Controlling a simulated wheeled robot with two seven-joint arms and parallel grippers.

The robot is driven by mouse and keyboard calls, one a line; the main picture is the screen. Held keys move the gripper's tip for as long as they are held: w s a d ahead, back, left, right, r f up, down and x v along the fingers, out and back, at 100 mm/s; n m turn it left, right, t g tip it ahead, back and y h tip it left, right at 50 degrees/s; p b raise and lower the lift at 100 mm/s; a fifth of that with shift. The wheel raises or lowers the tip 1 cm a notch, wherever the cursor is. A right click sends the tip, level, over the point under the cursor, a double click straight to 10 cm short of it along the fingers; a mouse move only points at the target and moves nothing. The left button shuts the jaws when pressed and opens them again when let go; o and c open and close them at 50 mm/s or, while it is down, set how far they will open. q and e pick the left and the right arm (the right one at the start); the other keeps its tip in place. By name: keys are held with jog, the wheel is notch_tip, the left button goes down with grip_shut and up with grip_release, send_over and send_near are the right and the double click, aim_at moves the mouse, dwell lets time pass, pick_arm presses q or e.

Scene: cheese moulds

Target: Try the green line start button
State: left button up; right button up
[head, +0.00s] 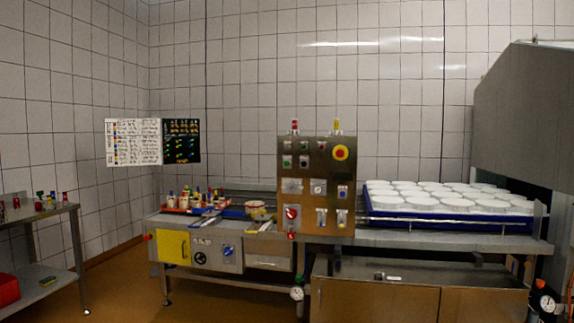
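A brown-bronze control panel (316,224) stands upright at the middle of the line. Small buttons sit in rows on its upper part. One in the second row looks green (304,162), though it is small and its label cannot be read. A red emergency stop on a yellow disc (340,153) is at the upper right of the panel. A red rotary switch (291,213) is lower left. Neither of my grippers shows in the head view.
White round moulds (432,203) fill a blue tray (465,222) right of the panel. A grey hood (520,125) stands far right. A bench with a yellow door (173,247) is left of the panel, and a steel table (40,212) stands far left. Open floor lies between them.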

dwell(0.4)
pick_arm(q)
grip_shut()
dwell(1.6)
